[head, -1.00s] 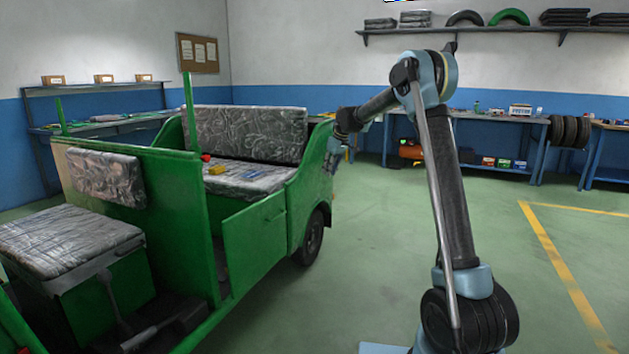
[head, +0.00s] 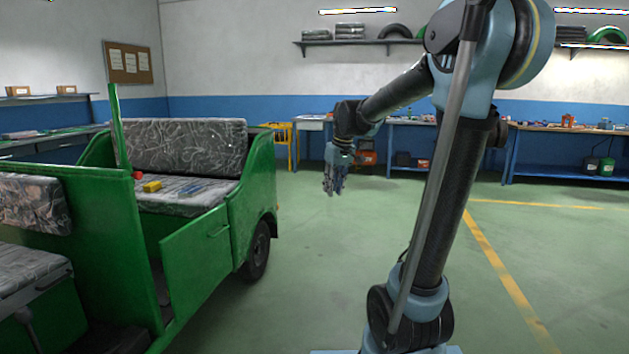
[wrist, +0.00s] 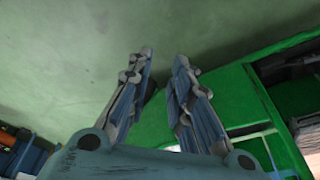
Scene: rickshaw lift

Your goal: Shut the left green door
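The green door (head: 197,262) is on the near side of the green rickshaw (head: 255,190), in the head view. It stands ajar, with a dark gap at its left edge beside the front green panel. A small handle (head: 218,231) is near its top right. My gripper (head: 334,190) hangs pointing down, to the right of the rickshaw and apart from the door. In the wrist view my gripper (wrist: 163,60) has its two fingers spread with nothing between them. Green bodywork (wrist: 225,95) shows behind and to the right of the fingers; I cannot tell if it includes the door.
The rickshaw's rear wheel (head: 258,250) is right of the door. A padded seat (head: 185,193) holds a yellow item (head: 152,186). Workbenches (head: 400,125) line the back wall. The green floor (head: 310,270) between the rickshaw and my arm is clear.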

